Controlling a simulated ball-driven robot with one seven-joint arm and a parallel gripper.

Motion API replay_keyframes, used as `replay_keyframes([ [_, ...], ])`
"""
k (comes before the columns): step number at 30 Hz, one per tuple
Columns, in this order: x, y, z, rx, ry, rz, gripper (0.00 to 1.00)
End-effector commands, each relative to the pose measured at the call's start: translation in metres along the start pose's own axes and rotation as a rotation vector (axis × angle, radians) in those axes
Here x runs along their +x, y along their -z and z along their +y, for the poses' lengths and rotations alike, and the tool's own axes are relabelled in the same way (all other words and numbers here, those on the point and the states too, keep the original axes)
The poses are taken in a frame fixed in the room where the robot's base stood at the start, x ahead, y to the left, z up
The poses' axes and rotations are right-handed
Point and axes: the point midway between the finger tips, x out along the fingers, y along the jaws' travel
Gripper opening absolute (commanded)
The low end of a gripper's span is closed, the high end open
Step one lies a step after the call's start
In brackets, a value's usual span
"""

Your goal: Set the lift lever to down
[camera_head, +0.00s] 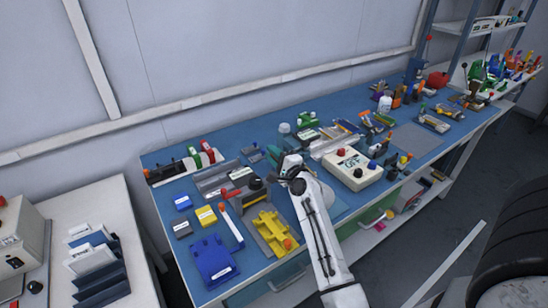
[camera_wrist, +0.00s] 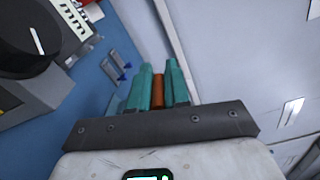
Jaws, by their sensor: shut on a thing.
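My gripper (camera_wrist: 158,78) shows in the wrist view with teal fingers closed on an orange-brown upright piece (camera_wrist: 157,92). Only a short stretch of that piece shows between the fingers, and I cannot tell whether it is the lift lever's handle. In the head view my white arm reaches over the bench and its end hides the fingertips and what they hold. No label naming the lift lever is readable in either view.
A grey box with a black dial (camera_wrist: 32,35) is at the left of the wrist view. On the blue bench (camera_head: 165,222) are a yellow fixture (camera_head: 268,232), a blue tray (camera_head: 213,262) and a cream control box (camera_head: 350,168). The wall (camera_wrist: 235,50) is close on the right in the wrist view.

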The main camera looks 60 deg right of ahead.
Motion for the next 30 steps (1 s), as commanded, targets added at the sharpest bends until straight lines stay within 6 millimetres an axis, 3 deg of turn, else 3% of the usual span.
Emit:
replay_keyframes([
  [3, 0.000, 0.003, 0.014, -0.093, 0.000, -0.001, 0.00],
  [15, 0.000, 0.009, 0.029, -0.333, -0.001, -0.002, 0.00],
  [30, 0.000, 0.011, 0.031, -0.400, -0.004, -0.003, 0.00],
])
